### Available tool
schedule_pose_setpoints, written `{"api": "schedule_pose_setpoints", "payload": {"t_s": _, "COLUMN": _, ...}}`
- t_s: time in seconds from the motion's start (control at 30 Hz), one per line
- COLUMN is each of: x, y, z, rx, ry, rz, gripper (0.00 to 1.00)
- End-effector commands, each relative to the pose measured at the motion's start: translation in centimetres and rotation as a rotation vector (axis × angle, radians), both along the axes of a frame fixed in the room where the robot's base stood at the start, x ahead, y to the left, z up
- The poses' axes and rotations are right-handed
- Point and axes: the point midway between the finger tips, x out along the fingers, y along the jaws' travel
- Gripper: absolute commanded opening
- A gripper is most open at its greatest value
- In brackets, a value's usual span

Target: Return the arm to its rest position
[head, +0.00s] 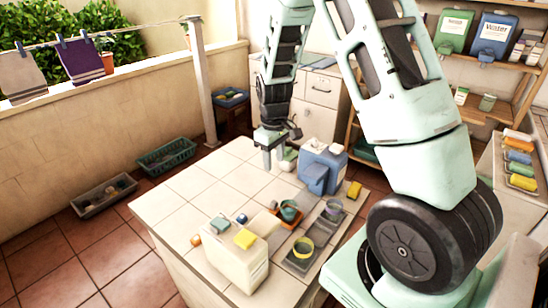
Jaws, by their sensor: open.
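My arm rises from the right of the head view, bends over near the top edge and hangs down toward the counter. My gripper (267,157) points down above the far part of the white tiled counter (190,204). It is open, with no object seen between its fingers. It is left of a blue-grey container (323,164) and a small green and white item that stand near the counter's far edge. The contact between the gripper and anything below it cannot be made out.
A cream box (236,266) with a yellow sponge (245,239) on top stands at the counter's front. Trays with bowls (290,211) lie beside it. A post (201,85) stands behind left. Shelves (478,108) stand at the right. Floor crates (103,194) lie left.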

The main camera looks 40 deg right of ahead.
Motion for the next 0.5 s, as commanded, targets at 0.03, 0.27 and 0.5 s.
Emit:
{"api": "schedule_pose_setpoints", "payload": {"t_s": 0.03, "x": 0.02, "y": 0.0, "z": 0.38, "rx": -0.001, "ry": -0.001, "rz": 0.0, "gripper": 0.42}}
{"api": "schedule_pose_setpoints", "payload": {"t_s": 0.27, "x": -0.04, "y": 0.0, "z": 0.97, "rx": 0.0, "ry": 0.001, "rz": -0.001, "gripper": 0.42}}
{"api": "schedule_pose_setpoints", "payload": {"t_s": 0.5, "x": -0.02, "y": 0.0, "z": 0.95, "rx": 0.0, "ry": 0.0, "rz": -0.001, "gripper": 0.42}}
